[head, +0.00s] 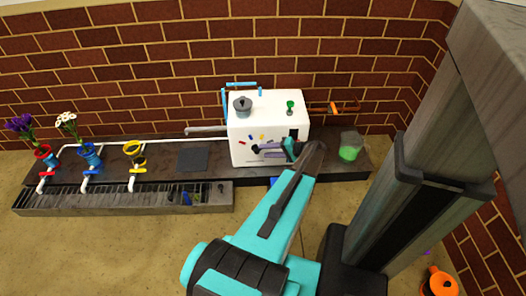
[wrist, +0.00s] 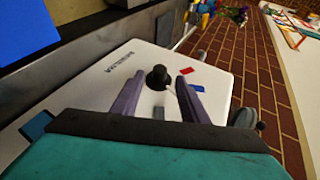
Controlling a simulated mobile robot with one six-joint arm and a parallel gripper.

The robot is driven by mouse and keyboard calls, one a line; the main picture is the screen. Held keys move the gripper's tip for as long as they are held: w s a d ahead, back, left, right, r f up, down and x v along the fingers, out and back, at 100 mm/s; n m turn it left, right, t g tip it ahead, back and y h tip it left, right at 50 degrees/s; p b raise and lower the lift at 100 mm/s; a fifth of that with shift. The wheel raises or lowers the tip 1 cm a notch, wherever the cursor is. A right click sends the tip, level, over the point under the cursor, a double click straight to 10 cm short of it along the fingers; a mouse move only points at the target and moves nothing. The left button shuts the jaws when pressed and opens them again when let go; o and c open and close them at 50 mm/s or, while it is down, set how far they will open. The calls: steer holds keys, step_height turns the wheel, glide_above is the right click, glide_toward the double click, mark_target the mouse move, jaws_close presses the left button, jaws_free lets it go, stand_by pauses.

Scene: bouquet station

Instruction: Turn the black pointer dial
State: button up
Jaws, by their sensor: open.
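The black pointer dial (wrist: 158,77) sits on the front face of the white box (wrist: 215,65). In the wrist view a short pale line shows at its edge, and red (wrist: 186,71) and blue (wrist: 198,88) marks lie beside it. My gripper (wrist: 162,84) is open, with one purple finger on each side of the dial. I cannot tell whether the fingers touch it. In the head view my gripper (head: 259,149) reaches the face of the white box (head: 242,118) from the right, and the dial is small and partly hidden there.
A grey pot (head: 242,106) and a small green item (head: 290,107) are on top of the box. A cup of green stuff (head: 349,147) stands to its right. Flowers in a red vase (head: 44,154) and a blue vase (head: 89,156) stand at the left, behind a grated trough (head: 130,197).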

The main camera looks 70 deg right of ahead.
steer(key=p+v, duration=0.1)
steer(key=v, duration=0.9)
steer(key=shift+s+p, duration=0.2)
steer(key=shift+p, duration=0.2)
steer(key=shift+r, duration=0.1)
